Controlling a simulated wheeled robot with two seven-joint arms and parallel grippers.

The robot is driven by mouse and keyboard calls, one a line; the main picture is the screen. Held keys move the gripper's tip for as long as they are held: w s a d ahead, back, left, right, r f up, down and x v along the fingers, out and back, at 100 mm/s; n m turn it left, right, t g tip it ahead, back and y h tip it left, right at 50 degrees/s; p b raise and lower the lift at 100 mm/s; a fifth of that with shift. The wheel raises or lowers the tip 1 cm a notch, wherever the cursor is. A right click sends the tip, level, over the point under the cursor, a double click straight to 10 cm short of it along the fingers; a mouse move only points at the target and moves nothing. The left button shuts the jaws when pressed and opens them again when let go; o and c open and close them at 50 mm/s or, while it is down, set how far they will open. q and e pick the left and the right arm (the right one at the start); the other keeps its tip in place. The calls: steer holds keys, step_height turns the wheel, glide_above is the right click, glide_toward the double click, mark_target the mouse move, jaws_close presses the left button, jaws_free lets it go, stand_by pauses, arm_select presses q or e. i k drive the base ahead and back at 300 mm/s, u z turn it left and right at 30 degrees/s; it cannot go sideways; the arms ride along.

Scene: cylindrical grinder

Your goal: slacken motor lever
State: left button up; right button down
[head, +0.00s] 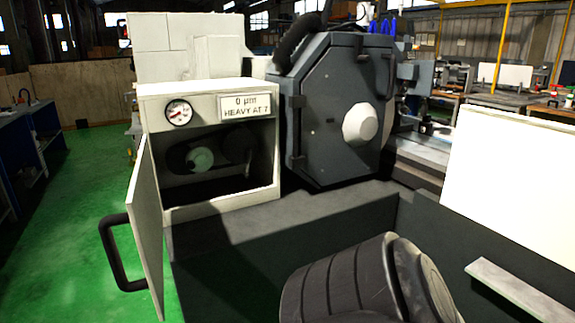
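A cream cabinet (207,89) stands left of centre with its front open. Inside, in shadow, a pale green round hub (200,160) sits on a dark pulley. A second dark wheel (236,146) is to its right and further back. Below them runs a thin grey bar; I cannot tell whether it is the motor lever. The cabinet door (148,232) is swung open to the left, with a black handle (116,255) on its outer side.
A dial gauge (179,112) and a sign (246,107) reading "0 µm HEAVY AT 7" are above the opening. The dark wheel housing (332,100) stands to the right. A low dark machine wall (270,215) runs in front. Green floor (80,220) is clear at left.

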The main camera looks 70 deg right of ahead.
mark_target(248, 152)
steer(key=k, duration=0.25)
steer(key=z, duration=2.1)
steer(key=i, duration=0.5)
steer(key=u, duration=0.05)
steer(key=k, duration=0.65)
steer(key=z, duration=0.4)
steer(key=i, duration=1.65)
steer(key=u, duration=0.35)
